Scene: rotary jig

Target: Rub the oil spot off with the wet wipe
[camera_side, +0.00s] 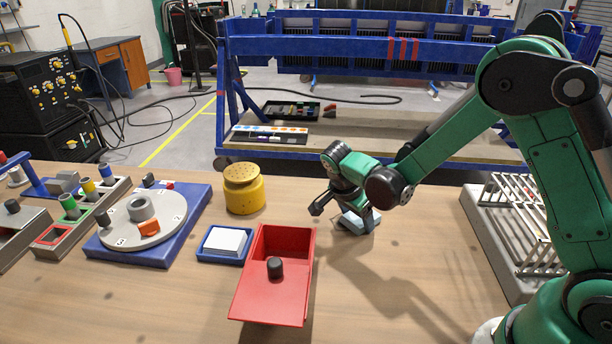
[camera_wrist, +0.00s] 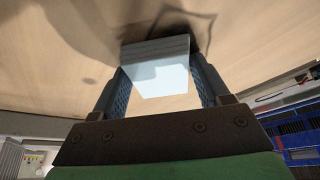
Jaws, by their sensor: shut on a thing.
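My gripper (camera_side: 345,214) is low over the wooden table, right of the red box. It is shut on a pale blue folded pad (camera_side: 358,222), which looks like the wet wipe. In the wrist view the pad (camera_wrist: 160,76) sits between the two fingers of my gripper (camera_wrist: 163,70), with a grey layered edge facing away from me. The pad is at or just above the table; I cannot tell if it touches. A dark patch (camera_wrist: 168,22) lies on the table beyond the pad; I cannot tell oil spot from shadow there.
A red open box (camera_side: 283,247) with a black knob, a blue tray (camera_side: 205,258) with a white pad, and a yellow pot (camera_side: 243,190) stand left of my gripper. A rotary jig (camera_side: 143,220) is farther left. A wire rack (camera_side: 512,235) stands right. Table between is clear.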

